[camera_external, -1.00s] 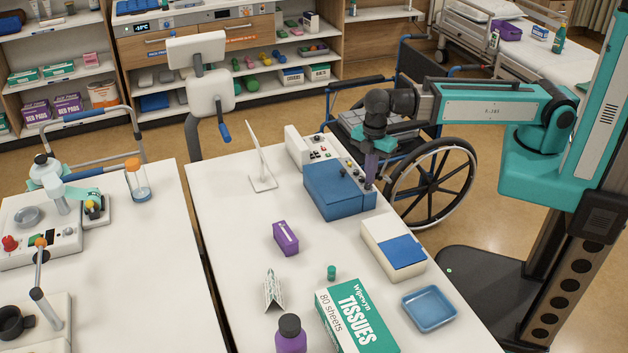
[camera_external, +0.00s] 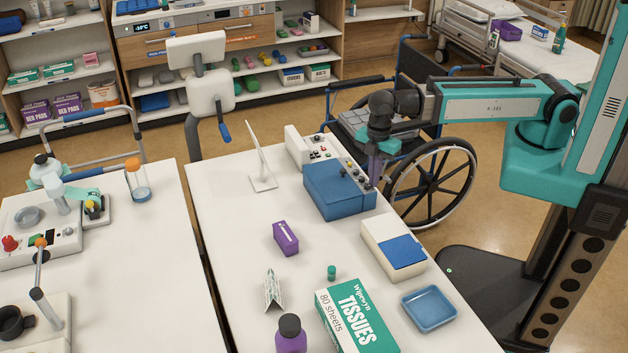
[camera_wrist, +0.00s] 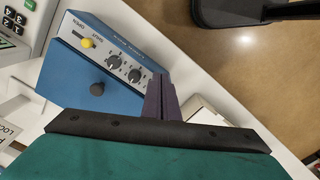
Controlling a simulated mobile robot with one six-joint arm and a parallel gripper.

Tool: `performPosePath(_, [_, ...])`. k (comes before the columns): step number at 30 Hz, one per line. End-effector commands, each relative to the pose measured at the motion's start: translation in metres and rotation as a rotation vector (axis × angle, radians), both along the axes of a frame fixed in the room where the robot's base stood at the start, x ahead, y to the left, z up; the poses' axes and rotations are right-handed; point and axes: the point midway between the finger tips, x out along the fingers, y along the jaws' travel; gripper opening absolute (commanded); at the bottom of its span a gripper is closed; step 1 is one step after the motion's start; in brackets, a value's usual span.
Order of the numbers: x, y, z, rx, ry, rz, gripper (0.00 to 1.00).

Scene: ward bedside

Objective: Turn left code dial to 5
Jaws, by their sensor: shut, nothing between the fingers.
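The blue box (camera_external: 330,192) stands on the far right part of the table, with a control panel (camera_wrist: 142,56) along one side. In the wrist view the panel's print appears upside down. It carries two dark dials, one (camera_wrist: 113,62) nearer the yellow lever (camera_wrist: 88,43) and one (camera_wrist: 135,76) nearer my fingers. I cannot tell which is the left code dial, and their settings are too small to read. My gripper (camera_wrist: 158,82) is shut and empty, its purple fingers just beside the second dial; contact is unclear. In the external view my gripper (camera_external: 373,178) points down at the box's right end.
A white console with buttons (camera_external: 313,148) stands behind the box. A white box with a blue top panel (camera_external: 382,236) is in front of it. A wheelchair (camera_external: 432,180) stands close beyond the table's right edge. A black knob (camera_wrist: 97,89) rises from the blue lid.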

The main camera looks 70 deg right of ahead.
Motion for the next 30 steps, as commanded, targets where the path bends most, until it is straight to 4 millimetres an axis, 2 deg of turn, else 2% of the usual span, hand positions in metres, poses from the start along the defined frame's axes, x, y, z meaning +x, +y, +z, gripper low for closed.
performPosePath(17, [-0.0005, 0.0036, 0.0005, 0.007, -0.003, 0.002, 0.0])
performPosePath(30, [-0.0059, -0.004, 0.0006, 0.004, -0.002, 0.001, 0.0])
